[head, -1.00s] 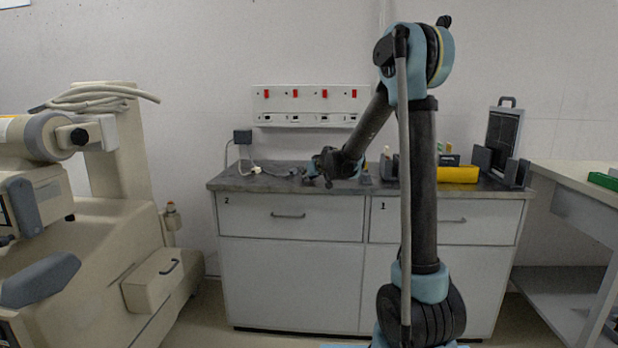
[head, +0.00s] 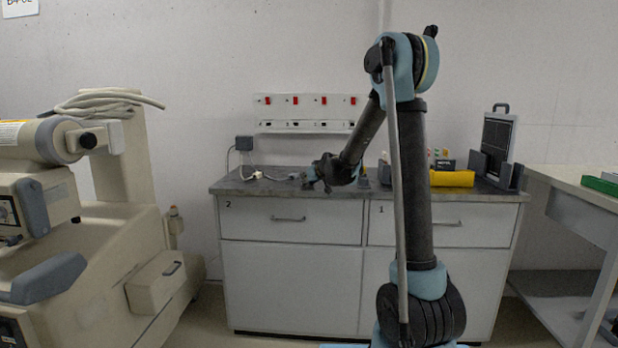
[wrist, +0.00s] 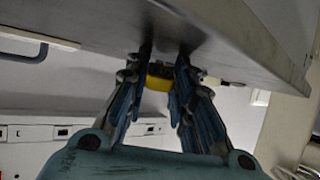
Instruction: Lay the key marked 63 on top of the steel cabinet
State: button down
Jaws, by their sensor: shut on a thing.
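My gripper (head: 312,178) is low over the grey worktop, left of the arm's column in the head view. In the wrist view my gripper (wrist: 164,60) is shut on a small yellow thing (wrist: 158,82), mostly hidden between the fingers. A thin piece sticks out to the right of the fingers. It may be the key with a yellow tag, but no number is readable. A white drawer cabinet (head: 290,285) with a grey top (head: 235,184) stands ahead, its drawers marked 2 and 1. I cannot tell whether this is the steel cabinet.
A socket rail (head: 308,125) is on the wall, with a plug and cable at the worktop's left. A yellow object (head: 452,179) and a dark holder (head: 497,150) stand at right. A large beige machine (head: 90,250) is at left, a pale table (head: 580,178) at right.

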aim_at(313, 188)
jog(key=shift+s+f, duration=0.35)
jog(key=shift+f, duration=0.5)
jog(key=c, duration=1.3)
grip_release()
jog(key=shift+w+f, duration=0.1)
jog(key=shift+f, duration=0.1)
jog(key=shift+v, duration=1.4)
jog(key=shift+s+d+r, duration=0.25)
jog(key=shift+s+d, duration=0.05)
jog(key=shift+d, duration=0.35)
jog(key=s+d+r, duration=0.2)
jog(key=s+r, duration=0.3)
jog(key=shift+d, duration=0.15)
